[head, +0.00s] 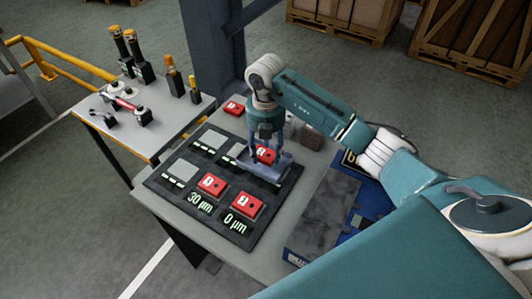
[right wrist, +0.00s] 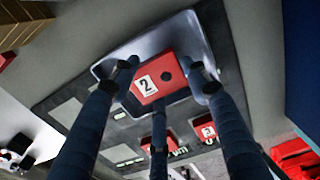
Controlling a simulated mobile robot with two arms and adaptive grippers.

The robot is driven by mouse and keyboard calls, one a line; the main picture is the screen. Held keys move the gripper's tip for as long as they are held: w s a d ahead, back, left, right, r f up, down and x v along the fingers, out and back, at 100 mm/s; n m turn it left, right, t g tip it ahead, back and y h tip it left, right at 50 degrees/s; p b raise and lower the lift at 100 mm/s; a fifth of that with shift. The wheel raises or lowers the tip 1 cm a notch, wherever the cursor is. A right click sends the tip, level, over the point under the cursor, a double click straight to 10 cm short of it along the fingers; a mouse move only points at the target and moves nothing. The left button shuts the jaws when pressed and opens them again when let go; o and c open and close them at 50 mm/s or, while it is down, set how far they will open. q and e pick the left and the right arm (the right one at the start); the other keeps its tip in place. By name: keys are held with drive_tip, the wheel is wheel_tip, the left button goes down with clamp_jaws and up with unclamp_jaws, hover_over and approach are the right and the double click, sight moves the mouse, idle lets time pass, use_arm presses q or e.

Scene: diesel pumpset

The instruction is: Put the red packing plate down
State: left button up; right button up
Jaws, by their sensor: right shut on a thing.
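The red packing plate (right wrist: 154,80), marked 2, sits between the fingers of my right gripper (right wrist: 163,82) in the right wrist view. A grey metal tray-like piece with a raised rim (right wrist: 190,35) lies around and under it. In the head view the same red plate (head: 265,154) shows low over the dark board (head: 215,226), partly hidden by my right gripper (head: 264,150). My right gripper points down and is shut on the plate. I cannot tell whether the plate or the metal piece touches the board. My left gripper is not in view.
Two red blocks (head: 212,184) (head: 247,206) stand on the board's front slots, by the labels 30 µm and 0 µm. Another red block (head: 234,107) lies behind the board. A grey slab (head: 325,215) is at right. A side table (head: 150,120) holds tools.

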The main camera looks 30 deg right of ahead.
drive_tip(key=shift+f, duration=0.8)
drive_tip(key=shift+f, duration=0.15)
drive_tip(key=o, duration=1.3)
